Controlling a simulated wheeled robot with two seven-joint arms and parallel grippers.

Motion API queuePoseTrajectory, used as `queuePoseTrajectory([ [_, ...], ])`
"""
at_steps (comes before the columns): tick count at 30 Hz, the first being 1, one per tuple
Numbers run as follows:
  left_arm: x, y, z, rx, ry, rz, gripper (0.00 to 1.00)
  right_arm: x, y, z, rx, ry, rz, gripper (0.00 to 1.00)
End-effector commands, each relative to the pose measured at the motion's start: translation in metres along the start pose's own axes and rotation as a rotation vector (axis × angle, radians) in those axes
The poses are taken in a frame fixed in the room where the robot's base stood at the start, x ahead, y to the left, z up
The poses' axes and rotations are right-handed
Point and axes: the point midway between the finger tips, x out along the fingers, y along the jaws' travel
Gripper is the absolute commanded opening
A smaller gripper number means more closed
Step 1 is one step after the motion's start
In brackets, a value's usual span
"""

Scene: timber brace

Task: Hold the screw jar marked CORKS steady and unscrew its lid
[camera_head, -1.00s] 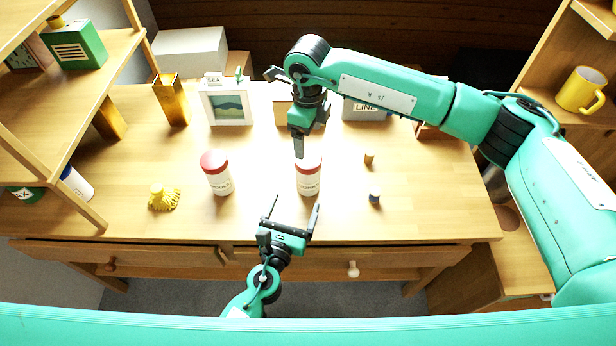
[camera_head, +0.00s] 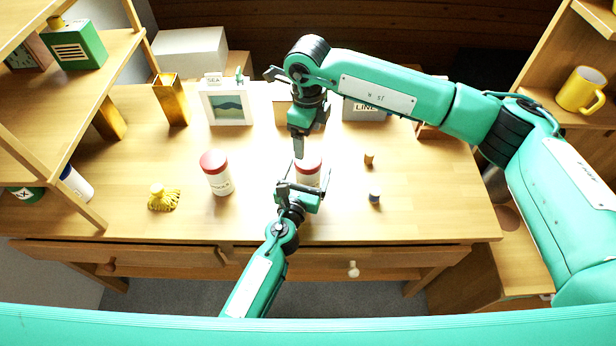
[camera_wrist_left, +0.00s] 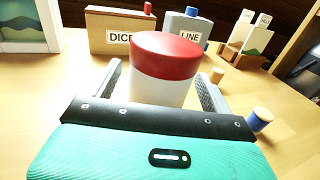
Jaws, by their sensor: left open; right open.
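A white screw jar with a red lid (camera_head: 307,163) stands upright on the table in front of me; its label is hidden now, but the earlier head view showed lettering that looks like CORKS. It also shows in the left wrist view (camera_wrist_left: 165,62), lid on. My left gripper (camera_head: 306,178) is open, low at the jar's near side, with one finger on each side of the jar; in the wrist view both fingers look apart from it. My right gripper (camera_head: 299,150) is open and points down just above the lid, its fingers seen nearly edge-on.
A similar red-lidded jar (camera_head: 217,174) stands to the left, with a yellow tasselled object (camera_head: 163,198) beyond it. A picture frame (camera_head: 227,107), a DICE box (camera_wrist_left: 112,30) and a LINE container (camera_wrist_left: 184,28) stand behind.

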Motion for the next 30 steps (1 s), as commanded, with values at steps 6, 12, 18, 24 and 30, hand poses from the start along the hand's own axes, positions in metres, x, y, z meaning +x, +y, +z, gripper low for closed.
queuePoseTrajectory([
  [6,-0.0003,0.0001,-0.0001,0.0,0.0,0.0,0.5,0.0,0.0001,0.0001,0.0,0.0,0.0,0.8],
  [12,-0.0004,0.0001,-0.0001,0.0,0.0,0.0,0.1,0.0,0.0,0.0,0.0,0.0,0.0,0.8],
  [18,-0.0004,0.0001,-0.0002,0.0,0.0,0.0,0.0,-0.0001,0.0,0.0,0.077,0.0,0.0,0.8],
  [24,-0.0005,0.0001,-0.0002,0.0,0.0,0.0,0.0,-0.0002,0.0,0.0,0.337,0.0,0.0,0.8],
  [30,-0.0005,0.0001,-0.0003,0.0,0.0,0.0,0.0,0.0001,0.0,0.0001,0.651,0.0,-0.001,0.8],
])
